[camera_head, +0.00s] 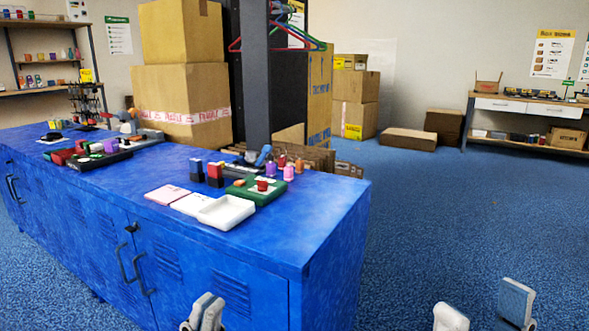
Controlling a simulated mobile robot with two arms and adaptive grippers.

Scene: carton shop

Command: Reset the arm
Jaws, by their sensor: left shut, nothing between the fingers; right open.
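My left gripper (203,312) shows at the bottom edge, in front of the blue cabinet. Its two grey fingers are close together and hold nothing. My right gripper (482,307) is at the bottom right over the blue floor. Its fingers are wide apart with nothing between them. Both arms are out of view below the picture.
The blue cabinet (230,280) has items on top, including a white tray (227,212), a green tray (262,197) and small bottles. A grey post (255,80) rises behind it. Cardboard boxes (180,95) stand further back. The floor (440,220) on the right is clear.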

